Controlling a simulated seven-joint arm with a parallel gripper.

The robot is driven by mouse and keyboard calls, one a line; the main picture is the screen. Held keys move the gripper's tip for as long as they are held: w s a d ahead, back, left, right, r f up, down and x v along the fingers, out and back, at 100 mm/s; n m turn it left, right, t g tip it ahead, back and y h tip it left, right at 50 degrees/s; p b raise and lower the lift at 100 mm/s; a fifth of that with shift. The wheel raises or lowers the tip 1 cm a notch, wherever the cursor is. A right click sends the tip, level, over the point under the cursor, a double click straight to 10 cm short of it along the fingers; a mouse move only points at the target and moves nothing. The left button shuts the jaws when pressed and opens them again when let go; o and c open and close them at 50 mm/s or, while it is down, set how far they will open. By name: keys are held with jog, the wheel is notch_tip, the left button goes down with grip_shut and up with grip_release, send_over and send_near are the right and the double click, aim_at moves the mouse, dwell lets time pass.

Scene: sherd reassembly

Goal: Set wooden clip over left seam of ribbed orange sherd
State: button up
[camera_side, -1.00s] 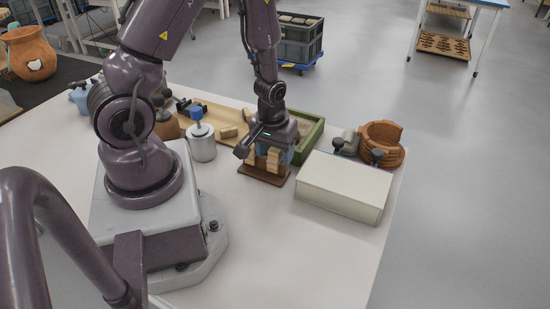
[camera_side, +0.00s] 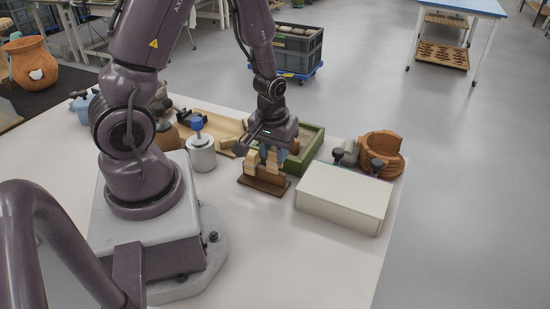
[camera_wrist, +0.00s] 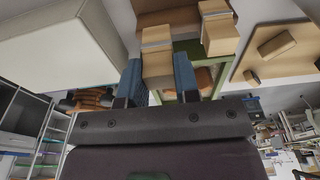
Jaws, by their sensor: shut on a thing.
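My gripper (camera_side: 268,150) is shut on a wooden clip (camera_side: 272,160), just above the dark brown rack (camera_side: 264,183). In the wrist view the clip (camera_wrist: 157,66) sits between the two blue fingers. A second wooden clip (camera_side: 250,162) stands on the rack beside it, and it also shows in the wrist view (camera_wrist: 218,30). The ribbed orange sherd vessel (camera_side: 383,148) stands at the far right of the table, its wall partly open. It shows small at the left of the wrist view (camera_wrist: 93,98). Its left seam cannot be made out.
A white box (camera_side: 343,197) lies between the rack and the table's right edge. A green-rimmed tray (camera_side: 310,150) stands behind the gripper. Dark-knobbed clamps (camera_side: 377,165) stand close to the vessel. A grey canister (camera_side: 201,153) is to the left.

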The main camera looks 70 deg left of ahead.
notch_tip(320, 180, up, 6)
jog(key=shift+w+r, duration=0.1)
jog(key=w+a+f+n, duration=0.1)
jog(key=w+n, duration=0.2)
jog(key=w, duration=0.6)
jog(key=w+a+f+n, duration=0.1)
jog(key=w+n, duration=0.2)
jog(key=w, duration=0.7)
jog(key=w+a+f+n+g, duration=0.1)
jog(key=w+n, duration=0.3)
jog(key=w, duration=0.6)
jog(key=shift+a+f, duration=0.5)
jog(key=shift+f, duration=0.75)
dwell(0.5)
jog(key=o, duration=0.7)
jog(key=shift+r, duration=0.1)
dwell(0.5)
